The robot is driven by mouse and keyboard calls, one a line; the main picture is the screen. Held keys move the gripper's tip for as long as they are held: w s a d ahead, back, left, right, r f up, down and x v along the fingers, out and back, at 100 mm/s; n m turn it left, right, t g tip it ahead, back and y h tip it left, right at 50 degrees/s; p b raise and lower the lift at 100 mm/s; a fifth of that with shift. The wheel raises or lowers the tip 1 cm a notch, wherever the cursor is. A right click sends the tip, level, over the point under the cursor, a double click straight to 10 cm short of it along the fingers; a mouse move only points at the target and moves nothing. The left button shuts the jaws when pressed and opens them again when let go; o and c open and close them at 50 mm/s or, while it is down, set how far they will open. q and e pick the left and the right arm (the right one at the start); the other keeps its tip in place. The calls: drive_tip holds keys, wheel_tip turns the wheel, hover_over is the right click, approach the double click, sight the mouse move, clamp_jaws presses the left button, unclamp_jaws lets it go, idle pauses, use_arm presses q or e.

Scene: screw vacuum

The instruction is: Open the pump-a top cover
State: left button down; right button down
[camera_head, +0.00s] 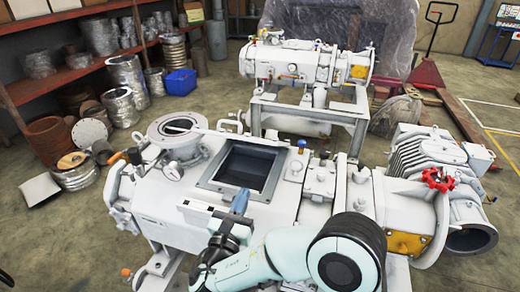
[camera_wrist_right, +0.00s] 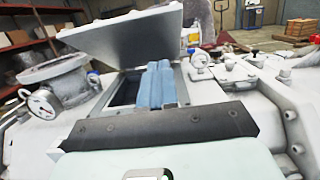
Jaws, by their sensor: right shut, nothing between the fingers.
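The near white pump (camera_head: 170,215) fills the middle of the head view. It has a square top opening (camera_head: 245,165) with a grey rim and dark inside. In the wrist view a flat grey cover plate (camera_wrist_right: 120,35) stands tilted up above the opening (camera_wrist_right: 125,92). I cannot make this plate out clearly in the head view. My right gripper (camera_head: 240,200) is at the near side of the opening, its blue fingers pointing up. In the wrist view the fingers (camera_wrist_right: 160,85) are together and empty, in front of the opening and near the plate's lower edge. My left gripper is not in view.
A round flanged port with a gauge (camera_head: 173,171) stands left of the opening. Valves and fittings (camera_head: 320,175) and a red handwheel (camera_head: 437,180) are to the right. A second pump on a frame (camera_head: 300,65) stands behind. Shelves (camera_head: 60,80) line the left.

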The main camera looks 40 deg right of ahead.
use_arm(q)
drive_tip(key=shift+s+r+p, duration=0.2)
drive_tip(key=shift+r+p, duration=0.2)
drive_tip(key=shift+p, duration=0.05)
use_arm(e)
drive_tip(key=r+x, duration=0.3)
drive_tip(key=x, duration=0.9)
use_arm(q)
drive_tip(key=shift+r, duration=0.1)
use_arm(e)
drive_tip(key=shift+d+r, duration=0.1)
drive_tip(key=shift+r, duration=0.1)
